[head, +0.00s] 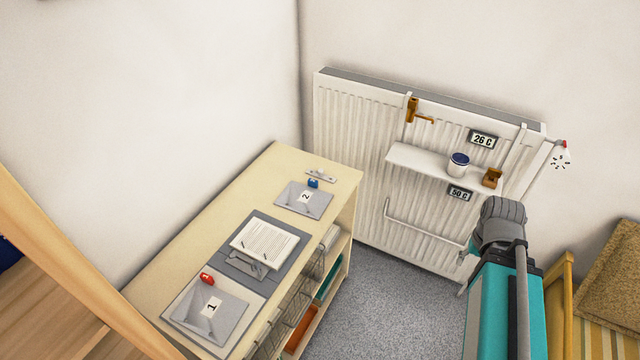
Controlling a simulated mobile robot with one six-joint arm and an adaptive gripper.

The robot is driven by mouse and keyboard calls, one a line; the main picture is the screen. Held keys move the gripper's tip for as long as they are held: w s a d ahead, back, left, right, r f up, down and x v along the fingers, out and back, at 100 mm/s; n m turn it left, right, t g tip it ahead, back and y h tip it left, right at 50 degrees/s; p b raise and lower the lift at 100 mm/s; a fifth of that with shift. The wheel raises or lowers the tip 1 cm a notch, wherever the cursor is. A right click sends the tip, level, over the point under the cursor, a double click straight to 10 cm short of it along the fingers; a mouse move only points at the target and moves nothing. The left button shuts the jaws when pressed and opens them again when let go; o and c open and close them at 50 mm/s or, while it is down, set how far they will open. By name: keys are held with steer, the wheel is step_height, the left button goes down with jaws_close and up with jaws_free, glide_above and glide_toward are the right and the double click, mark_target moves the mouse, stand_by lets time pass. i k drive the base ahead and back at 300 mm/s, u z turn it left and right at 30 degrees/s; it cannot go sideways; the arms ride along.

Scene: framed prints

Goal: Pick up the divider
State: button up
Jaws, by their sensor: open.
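I cannot pick out for certain which thing is the divider. On the pale wooden cabinet (262,178) in the head view lie two grey flat pieces. One (228,330), labelled 1, is at the near end with a small red item (207,279) at its corner. The other (318,206), labelled 2, is at the far end with a small blue item (313,183) by its edge. Between them a printed paper stack (265,243) rests over a dark grey mat (290,236). My arm rises at the right, well apart from the cabinet; my gripper does not show.
Teal and orange items (301,332) and wire baskets fill the cabinet's open side. A wooden seat (590,290) stands right. Grey carpet (385,290) is clear between.

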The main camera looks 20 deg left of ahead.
mark_target(301, 199)
steer(key=i, duration=1)
steer(key=u, duration=1.55)
